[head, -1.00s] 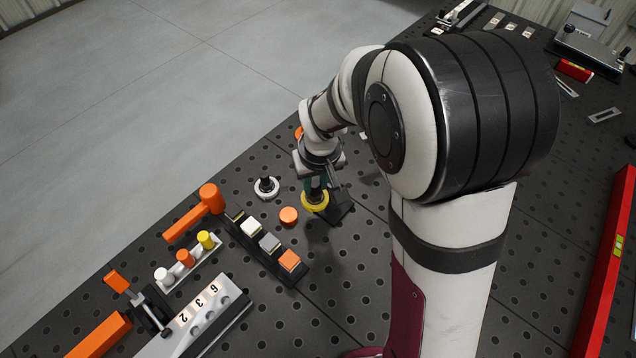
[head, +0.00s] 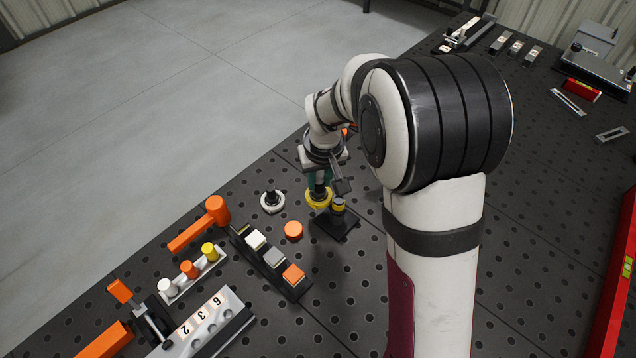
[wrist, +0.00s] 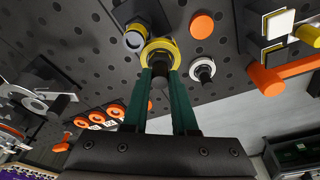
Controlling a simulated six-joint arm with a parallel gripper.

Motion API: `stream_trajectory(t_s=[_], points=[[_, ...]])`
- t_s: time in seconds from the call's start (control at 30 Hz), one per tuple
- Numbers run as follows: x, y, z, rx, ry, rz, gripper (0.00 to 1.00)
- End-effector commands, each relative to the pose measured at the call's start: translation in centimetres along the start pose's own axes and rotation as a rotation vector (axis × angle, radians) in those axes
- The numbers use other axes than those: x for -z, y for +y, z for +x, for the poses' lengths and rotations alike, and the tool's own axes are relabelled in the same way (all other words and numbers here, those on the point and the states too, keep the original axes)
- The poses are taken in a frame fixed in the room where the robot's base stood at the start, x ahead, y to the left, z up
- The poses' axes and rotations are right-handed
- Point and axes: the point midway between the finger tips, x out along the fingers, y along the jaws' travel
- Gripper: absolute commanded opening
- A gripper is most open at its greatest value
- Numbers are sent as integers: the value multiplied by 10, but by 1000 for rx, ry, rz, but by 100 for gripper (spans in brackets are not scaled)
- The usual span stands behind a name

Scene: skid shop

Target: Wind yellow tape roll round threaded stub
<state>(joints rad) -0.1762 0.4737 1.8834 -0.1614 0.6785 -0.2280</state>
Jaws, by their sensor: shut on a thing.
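My gripper (head: 318,186) has green fingers pointing down. In the wrist view the roll (wrist: 160,50) sits at the fingertips (wrist: 160,70). The threaded stub (head: 338,207) stands upright on a black base plate (head: 336,228), just to the right of and nearer than the roll. A yellow band shows around the stub; its thread is too small to make out. In the wrist view the stub (wrist: 135,40) is close to the roll's upper left; I cannot tell whether they touch.
A white ring with a black post (head: 272,200) and an orange disc (head: 293,230) are to the left. A black rack of blocks (head: 270,262), an orange mallet (head: 212,212) and a peg holder (head: 190,272) are farther left. A red level (head: 612,290) lies at right.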

Motion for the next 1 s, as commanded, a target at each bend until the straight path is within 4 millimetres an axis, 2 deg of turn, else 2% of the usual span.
stream_trajectory(t_s=[0.27,0.67,1.0], points=[[1,0,0,0,0,0,0],[14,-15,1,0,1,0,0],[21,-15,-34,0,2,1,0]])
